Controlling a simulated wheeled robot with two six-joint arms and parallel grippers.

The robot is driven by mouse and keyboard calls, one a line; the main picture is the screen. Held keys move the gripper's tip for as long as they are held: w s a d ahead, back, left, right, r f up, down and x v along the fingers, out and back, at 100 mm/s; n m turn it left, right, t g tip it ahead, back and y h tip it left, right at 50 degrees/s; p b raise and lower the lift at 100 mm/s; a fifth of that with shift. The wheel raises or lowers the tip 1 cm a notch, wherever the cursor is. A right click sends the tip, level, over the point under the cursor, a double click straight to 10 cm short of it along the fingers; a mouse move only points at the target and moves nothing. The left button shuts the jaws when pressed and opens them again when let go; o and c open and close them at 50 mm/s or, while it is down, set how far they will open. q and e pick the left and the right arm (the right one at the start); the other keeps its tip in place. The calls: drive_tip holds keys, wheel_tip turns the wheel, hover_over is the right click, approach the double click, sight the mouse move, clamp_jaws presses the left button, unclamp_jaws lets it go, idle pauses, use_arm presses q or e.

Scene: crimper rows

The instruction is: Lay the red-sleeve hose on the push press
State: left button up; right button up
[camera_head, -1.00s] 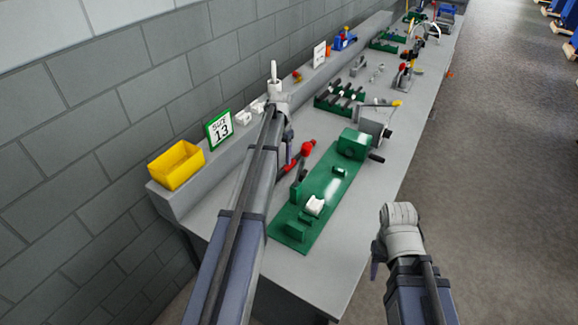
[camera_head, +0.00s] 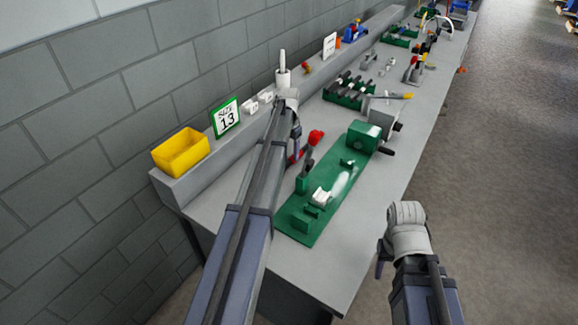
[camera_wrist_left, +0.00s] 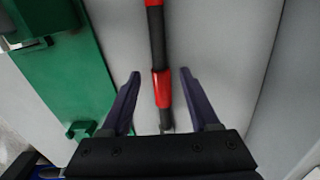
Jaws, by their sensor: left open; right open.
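The red-sleeve hose (camera_wrist_left: 158,50) lies on the grey bench, black with a red sleeve and more red at the picture's top edge. My left gripper (camera_wrist_left: 159,73) is open, with one finger on each side of it and gaps showing. Whether the fingers are down at hose height is unclear. In the head view, part of the hose's red (camera_head: 296,156) shows beside my left gripper (camera_head: 297,145); my arm hides much of it. My right gripper (camera_head: 381,267) is open and empty, off the bench's front edge.
A yellow bin (camera_head: 180,152) and a size 13 sign (camera_head: 226,118) stand on the back ledge. A grey device with a yellow-tipped lever (camera_head: 384,110) and a green rack (camera_head: 349,91) stand farther along. The bench's front strip is clear.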

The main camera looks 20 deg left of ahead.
sight(289, 161)
use_arm(q)
wheel_tip(289, 161, down, 4)
drive_tip(key=b, duration=0.3)
drive_tip(key=shift+s+f+b, duration=0.1)
drive_tip(key=shift+f+b, duration=0.1)
drive_tip(key=shift+b, duration=0.15)
drive_tip(key=shift+r, duration=0.1)
clamp_jaws()
idle(0.9)
